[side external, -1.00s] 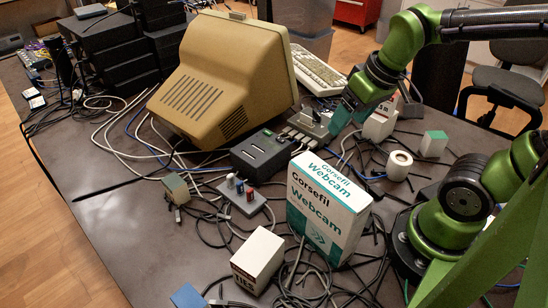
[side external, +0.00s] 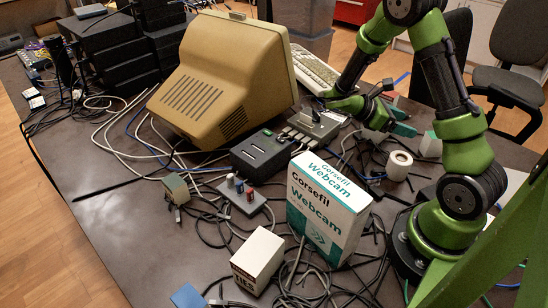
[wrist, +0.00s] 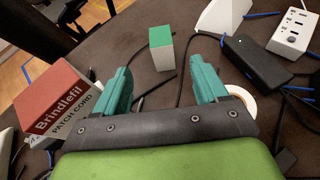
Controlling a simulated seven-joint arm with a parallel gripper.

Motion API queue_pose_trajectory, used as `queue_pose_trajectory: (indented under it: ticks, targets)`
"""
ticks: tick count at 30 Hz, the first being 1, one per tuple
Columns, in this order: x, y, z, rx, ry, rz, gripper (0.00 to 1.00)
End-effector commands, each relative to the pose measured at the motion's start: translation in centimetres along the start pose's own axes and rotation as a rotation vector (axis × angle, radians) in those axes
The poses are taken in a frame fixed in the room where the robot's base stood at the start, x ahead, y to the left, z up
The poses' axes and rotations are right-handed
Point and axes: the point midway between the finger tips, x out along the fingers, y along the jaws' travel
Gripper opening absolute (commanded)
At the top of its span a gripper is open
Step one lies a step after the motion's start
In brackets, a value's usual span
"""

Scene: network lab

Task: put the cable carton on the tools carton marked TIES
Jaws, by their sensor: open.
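The tools carton marked TIES (side external: 257,258) is a small white box with a dark lettered front, standing at the near edge among cables in the side view. The cable carton (wrist: 62,112), red and white and lettered Brindlefil PATCH CORD, is at the left of the wrist view, beside my left finger. In the side view I cannot make it out behind my arm. My gripper (wrist: 160,70) has its teal fingers apart, with nothing held between them. In the side view my gripper (side external: 402,122) is over the right part of the table, far from the TIES carton.
A green-topped white block (wrist: 161,50) stands beyond my fingertips. A white roll (side external: 399,165) is near my gripper. The tall Webcam box (side external: 325,210) stands between my gripper and the TIES carton. A beige monitor (side external: 222,80), a black device (side external: 263,153) and loose cables crowd the table.

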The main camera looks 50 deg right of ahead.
Motion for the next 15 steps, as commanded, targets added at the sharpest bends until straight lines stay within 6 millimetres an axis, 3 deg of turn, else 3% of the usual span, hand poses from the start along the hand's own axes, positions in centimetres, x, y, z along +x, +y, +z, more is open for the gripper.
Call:
queue_pose_trajectory:
  ticks: [9,15]
  targets:
    - [7.0,-0.2,0.0,0.0,0.002,-0.008,0.72]
    - [9.4,-0.1,-0.1,0.001,0.003,-0.003,0.72]
